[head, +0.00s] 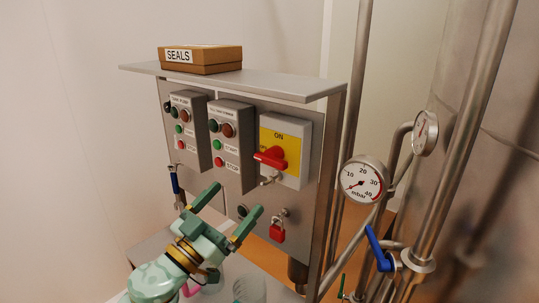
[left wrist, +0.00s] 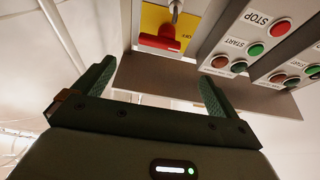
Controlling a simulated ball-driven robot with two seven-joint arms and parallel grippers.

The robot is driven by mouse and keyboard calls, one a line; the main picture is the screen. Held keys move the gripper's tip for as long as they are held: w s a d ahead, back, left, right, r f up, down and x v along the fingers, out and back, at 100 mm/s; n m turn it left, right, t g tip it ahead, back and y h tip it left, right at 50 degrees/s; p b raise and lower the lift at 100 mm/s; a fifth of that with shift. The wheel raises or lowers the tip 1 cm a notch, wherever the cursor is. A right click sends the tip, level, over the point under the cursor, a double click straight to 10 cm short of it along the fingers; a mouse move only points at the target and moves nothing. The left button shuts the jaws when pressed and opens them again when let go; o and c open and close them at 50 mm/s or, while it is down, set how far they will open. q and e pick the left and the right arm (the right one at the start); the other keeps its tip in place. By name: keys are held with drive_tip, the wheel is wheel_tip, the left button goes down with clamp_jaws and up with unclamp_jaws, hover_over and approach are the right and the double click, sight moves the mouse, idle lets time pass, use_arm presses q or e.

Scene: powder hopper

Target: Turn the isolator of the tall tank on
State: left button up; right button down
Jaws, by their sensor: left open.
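The isolator is a grey box with a yellow plate (head: 292,150) marked ON at its top, on the right of the control panel. Its red handle (head: 270,157) lies roughly crosswise, not pointing up at ON. In the left wrist view the red handle (left wrist: 160,42) appears upside down, just beyond the fingers. My left gripper (head: 236,198) is open and empty, below and left of the handle, apart from it. Its fingers (left wrist: 157,72) show spread in the left wrist view. My right gripper is out of view.
Two grey button boxes (head: 231,143) sit left of the isolator. A small metal piece (head: 270,181) sticks out below the handle, and a red padlock (head: 277,231) hangs lower. A SEALS box (head: 212,63) lies on the top shelf. Pipes and a gauge (head: 362,181) stand right.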

sight(267, 162)
use_arm(q)
drive_tip(key=p+x, duration=0.1)
drive_tip(key=x, duration=1.2)
drive_tip(key=shift+w+d, duration=0.15)
drive_tip(key=c, duration=1)
